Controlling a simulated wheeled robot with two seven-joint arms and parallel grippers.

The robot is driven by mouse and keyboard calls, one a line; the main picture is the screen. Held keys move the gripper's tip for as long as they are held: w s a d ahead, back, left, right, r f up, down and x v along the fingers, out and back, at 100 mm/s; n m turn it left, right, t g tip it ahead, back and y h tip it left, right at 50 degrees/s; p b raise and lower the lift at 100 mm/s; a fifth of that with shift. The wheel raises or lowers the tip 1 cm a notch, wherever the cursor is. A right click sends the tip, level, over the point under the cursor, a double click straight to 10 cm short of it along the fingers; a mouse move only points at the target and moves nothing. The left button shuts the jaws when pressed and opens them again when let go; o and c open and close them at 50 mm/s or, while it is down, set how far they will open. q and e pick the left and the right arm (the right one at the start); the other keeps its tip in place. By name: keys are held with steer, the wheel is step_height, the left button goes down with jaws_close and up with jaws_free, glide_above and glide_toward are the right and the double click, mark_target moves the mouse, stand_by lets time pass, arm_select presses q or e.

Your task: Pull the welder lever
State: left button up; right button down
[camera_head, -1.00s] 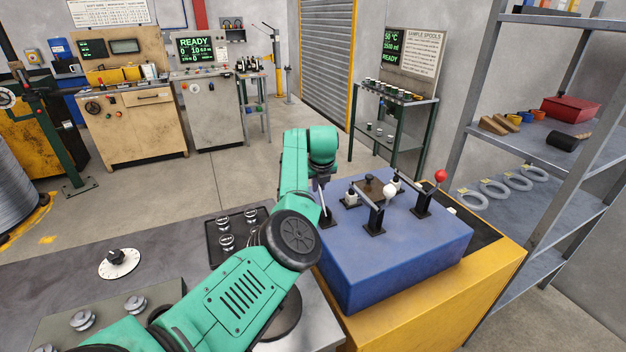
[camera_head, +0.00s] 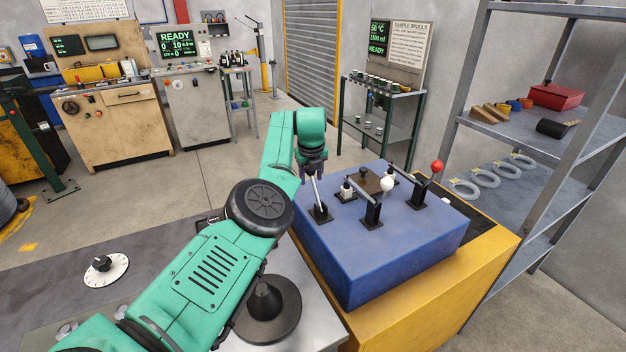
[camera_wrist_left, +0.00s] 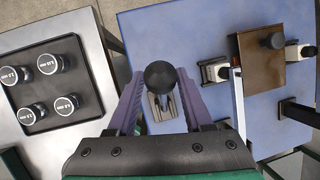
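A blue box (camera_head: 395,262) stands on a yellow cabinet and carries three levers. The leftmost lever (camera_head: 316,192) has a black ball knob (camera_wrist_left: 161,76), seen in the left wrist view; its top is hidden by my gripper in the head view. The middle lever has a white knob (camera_head: 387,184) and the right one a red knob (camera_head: 437,166). My left gripper (camera_head: 313,172) is over the leftmost lever, pointing down. In the left wrist view its purple fingers (camera_wrist_left: 160,88) stand apart on both sides of the black knob; firm contact is not visible. My right gripper is out of view.
A brown plate with a black knob (camera_wrist_left: 272,41) and white-topped posts sit close right of the gripper. A grey shelf rack (camera_head: 482,90) stands right of the box.

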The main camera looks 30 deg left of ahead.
arm_select(q)
steer(key=shift+f, duration=0.35)
steer(key=shift+s+d+r+b, duration=0.15)
steer(key=shift+d+r+b, duration=0.05)
steer(key=shift+r+b, duration=0.1)
steer(key=b+v, duration=0.4)
steer(key=v, duration=0.9)
steer(key=shift+a+r, duration=0.2)
steer(key=shift+r, duration=0.25)
